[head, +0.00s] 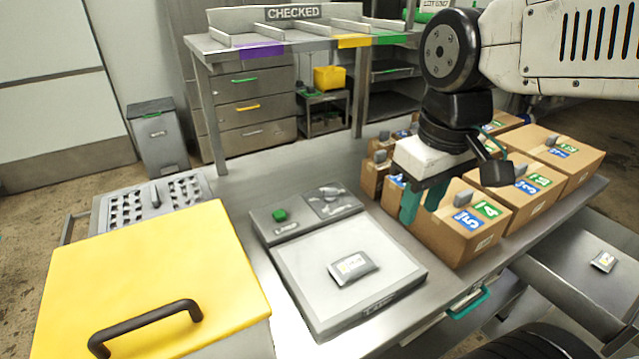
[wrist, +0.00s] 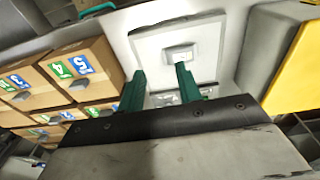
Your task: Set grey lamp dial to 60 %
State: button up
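The grey lamp dial (head: 330,194) sits on a grey control panel (head: 300,225) at the back edge of the flat light box (head: 300,290) on the steel bench. A green knob or button (head: 280,214) is to its left on the same panel. The dial's setting is too small to read. My gripper (head: 421,205) is to the right of the dial, above the cartons, with teal fingers apart and nothing between them. In the wrist view, my gripper (wrist: 160,78) is also open; its fingers partly cover the light box (wrist: 215,35), and I cannot make out the dial.
A grey pouch (head: 352,266) lies on the light box. Several cartons (head: 460,235) stand at right, close to my gripper. A yellow-lidded box (head: 150,270) is at left, beside a perforated tray (head: 118,208). A shelf marked CHECKED (head: 293,13) rises behind.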

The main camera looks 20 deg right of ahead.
jog(key=w+a+n, duration=0.1)
jog(key=w+n, duration=0.5)
jog(key=w, duration=0.8)
jog(key=n+g, duration=0.1)
jog(key=n, duration=0.5)
send_near(330, 189)
jog(key=shift+s+d+f, duration=0.1)
jog(key=shift+s, duration=0.15)
jog(key=shift+w+f+n, duration=0.35)
jog(key=shift+f+n, duration=0.05)
jog(key=shift+f, duration=0.25)
notch_tip(330, 189, down, 7)
jog(key=shift+f, duration=0.1)
grip_shut()
